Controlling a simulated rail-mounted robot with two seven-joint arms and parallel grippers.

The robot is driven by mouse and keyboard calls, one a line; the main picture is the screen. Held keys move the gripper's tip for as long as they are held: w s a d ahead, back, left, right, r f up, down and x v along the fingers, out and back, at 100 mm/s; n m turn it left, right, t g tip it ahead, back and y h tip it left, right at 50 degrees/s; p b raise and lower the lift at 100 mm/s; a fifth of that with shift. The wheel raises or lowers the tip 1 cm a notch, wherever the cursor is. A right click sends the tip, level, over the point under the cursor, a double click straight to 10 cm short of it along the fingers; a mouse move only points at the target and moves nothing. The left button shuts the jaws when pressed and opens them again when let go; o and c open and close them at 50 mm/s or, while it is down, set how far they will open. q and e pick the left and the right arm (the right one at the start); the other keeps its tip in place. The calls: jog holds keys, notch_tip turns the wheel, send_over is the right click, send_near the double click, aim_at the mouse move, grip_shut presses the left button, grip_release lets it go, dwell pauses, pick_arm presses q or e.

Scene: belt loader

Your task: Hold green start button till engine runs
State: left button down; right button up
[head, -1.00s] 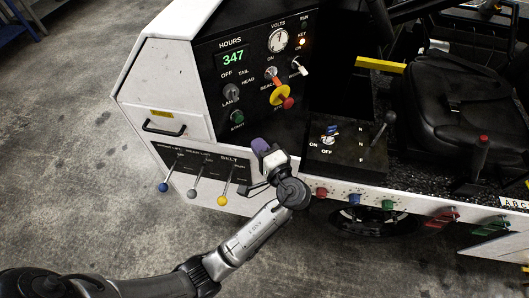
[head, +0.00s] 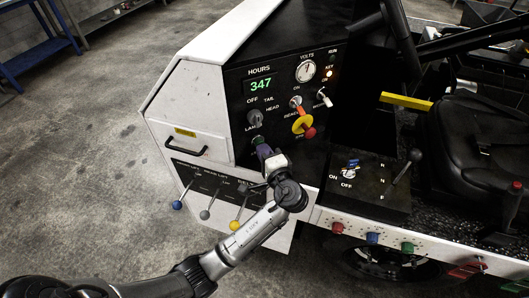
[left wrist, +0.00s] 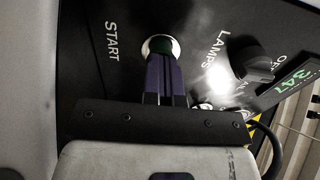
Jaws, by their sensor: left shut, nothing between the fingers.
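The green start button (head: 257,140) is at the lower left of the black dash panel. In the left wrist view the green button (left wrist: 163,44) sits in a bright metal ring beside the word START, partly hidden by my fingers. My left gripper (head: 264,153) is shut and empty, its purple fingertips at the button's face. In the left wrist view the shut fingertips of the left gripper (left wrist: 165,58) overlap the button; they appear to touch it, but I cannot tell whether it is pressed in. My right gripper is not in view.
The lamps knob (head: 255,117) is just above the button. A yellow disc with a red knob (head: 304,126) is to the right. Belt levers (head: 236,225) stand below, close to my left arm. The hours display (head: 260,85) reads 347.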

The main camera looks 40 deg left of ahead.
pick_arm(q)
jog(key=shift+w+a+r+p, duration=0.1)
jog(key=shift+w+a+p, duration=0.15)
jog(key=shift+a+p, duration=0.35)
jog(key=shift+a, duration=0.2)
jog(key=shift+f, duration=0.2)
jog(key=shift+f, duration=0.1)
dwell(0.4)
